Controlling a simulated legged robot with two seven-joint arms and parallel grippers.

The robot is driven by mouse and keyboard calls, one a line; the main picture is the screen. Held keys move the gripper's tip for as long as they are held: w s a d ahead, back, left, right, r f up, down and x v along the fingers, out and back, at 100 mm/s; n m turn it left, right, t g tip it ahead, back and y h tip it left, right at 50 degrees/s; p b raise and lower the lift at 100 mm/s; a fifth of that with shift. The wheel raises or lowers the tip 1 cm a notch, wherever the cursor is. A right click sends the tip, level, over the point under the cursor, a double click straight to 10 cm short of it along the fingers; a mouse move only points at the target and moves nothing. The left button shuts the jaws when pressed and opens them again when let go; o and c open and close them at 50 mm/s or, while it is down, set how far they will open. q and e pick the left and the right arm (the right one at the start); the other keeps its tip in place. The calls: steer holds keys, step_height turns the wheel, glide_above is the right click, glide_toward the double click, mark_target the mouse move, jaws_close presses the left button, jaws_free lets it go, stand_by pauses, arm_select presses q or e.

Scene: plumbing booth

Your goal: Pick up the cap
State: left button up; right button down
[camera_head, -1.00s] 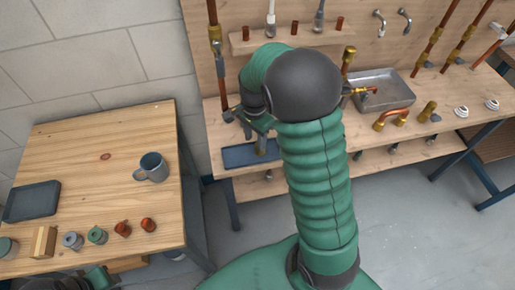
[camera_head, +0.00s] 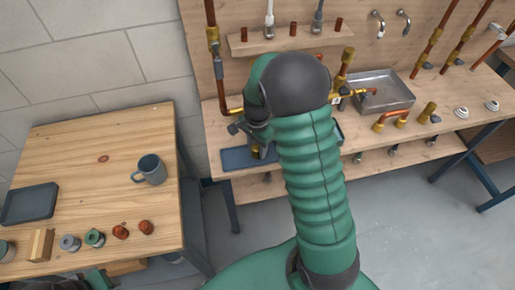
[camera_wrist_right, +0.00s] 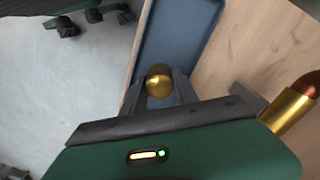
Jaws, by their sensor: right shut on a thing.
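A rounded, shiny brass cap (camera_wrist_right: 159,82) sits between the fingertips of my right gripper (camera_wrist_right: 160,92) in the right wrist view. The fingers are shut on it from both sides. The cap is over the near part of a blue tray (camera_wrist_right: 180,30); I cannot tell whether it still touches the tray. In the head view my right gripper (camera_head: 259,148) points down at the tray (camera_head: 235,158) on the workbench. There my arm hides part of the tray and most of the cap. My left gripper is not in view; only a piece of its arm shows at the bottom left.
On the workbench, a copper pipe (camera_wrist_right: 294,103) with a brass fitting stands close to my right gripper. A metal sink (camera_head: 385,92) and brass fittings (camera_head: 427,112) are to the right. The left table holds a mug (camera_head: 151,170), a dark tray (camera_head: 30,203) and several small parts.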

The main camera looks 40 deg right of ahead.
mark_target(257, 146)
steer(key=shift+d, duration=0.35)
steer(key=shift+d+r, duration=0.1)
steer(key=shift+r, duration=0.1)
steer(key=r, duration=0.3)
steer(key=shift+a+r+p, duration=0.2)
steer(key=shift+a+p, duration=0.15)
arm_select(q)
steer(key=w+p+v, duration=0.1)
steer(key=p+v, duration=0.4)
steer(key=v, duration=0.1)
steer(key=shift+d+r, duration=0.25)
arm_select(e)
steer(key=s+a+r, duration=0.1)
steer(key=s+r, duration=0.1)
steer(key=s, duration=0.5)
steer(key=s+a+r, duration=0.2)
steer(key=s+r, duration=0.1)
steer(key=s, duration=0.5)
steer(key=shift+s+a+r, duration=0.25)
steer(key=shift+a+r, duration=0.05)
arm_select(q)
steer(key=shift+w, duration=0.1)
